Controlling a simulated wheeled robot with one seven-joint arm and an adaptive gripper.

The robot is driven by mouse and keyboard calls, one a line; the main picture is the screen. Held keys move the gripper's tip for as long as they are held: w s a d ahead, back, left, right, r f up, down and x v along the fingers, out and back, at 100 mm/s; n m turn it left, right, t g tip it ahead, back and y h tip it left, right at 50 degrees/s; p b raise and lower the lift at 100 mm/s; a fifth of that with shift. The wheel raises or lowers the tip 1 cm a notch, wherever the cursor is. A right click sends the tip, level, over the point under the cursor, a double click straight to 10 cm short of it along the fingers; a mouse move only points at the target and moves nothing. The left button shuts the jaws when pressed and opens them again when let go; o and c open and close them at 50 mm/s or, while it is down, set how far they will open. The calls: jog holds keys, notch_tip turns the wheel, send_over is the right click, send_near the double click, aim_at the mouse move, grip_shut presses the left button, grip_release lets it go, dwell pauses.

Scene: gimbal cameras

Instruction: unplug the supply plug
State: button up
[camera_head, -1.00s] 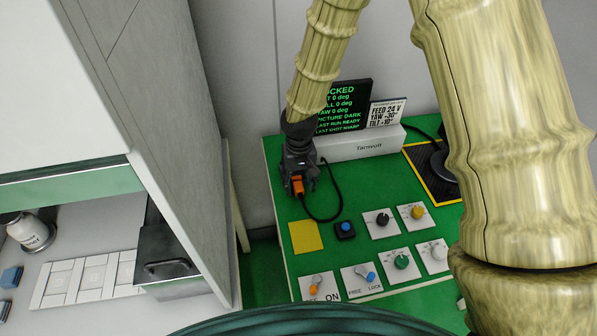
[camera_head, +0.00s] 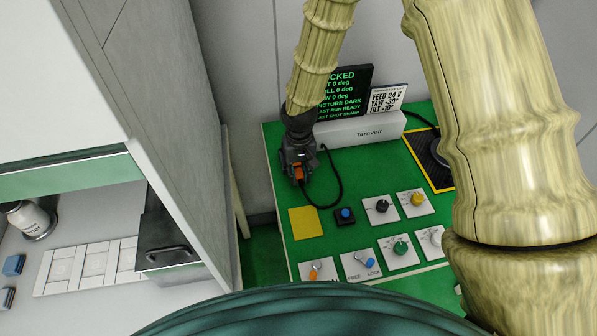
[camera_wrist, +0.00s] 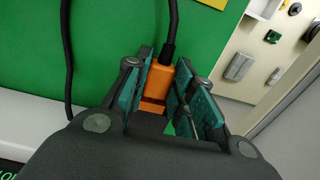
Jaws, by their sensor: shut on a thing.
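The supply plug (camera_head: 299,173) is an orange block with a black cable (camera_head: 339,188) looping over the green board to the white box. In the wrist view the orange plug (camera_wrist: 153,85) lies between the teal finger pads, its cable leaving at the top. My gripper (camera_head: 298,168) is shut on the plug at the left of the board, in front of the white box (camera_head: 365,129). It also shows in the wrist view (camera_wrist: 162,95). The socket is hidden, so I cannot tell whether the plug is seated.
The green board (camera_head: 370,170) carries a yellow square (camera_head: 303,223), a blue button (camera_head: 345,216), several knobs and two switches. A dark display (camera_head: 343,90) and a text card (camera_head: 388,98) stand behind the box. A grey cabinet (camera_head: 180,120) rises at left.

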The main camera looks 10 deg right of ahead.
grip_shut()
jog(key=shift+s, duration=1.2)
dwell(0.6)
jog(key=shift+s, duration=1.4)
jog(key=shift+r+p, duration=1.8)
jog(key=shift+r, duration=0.15)
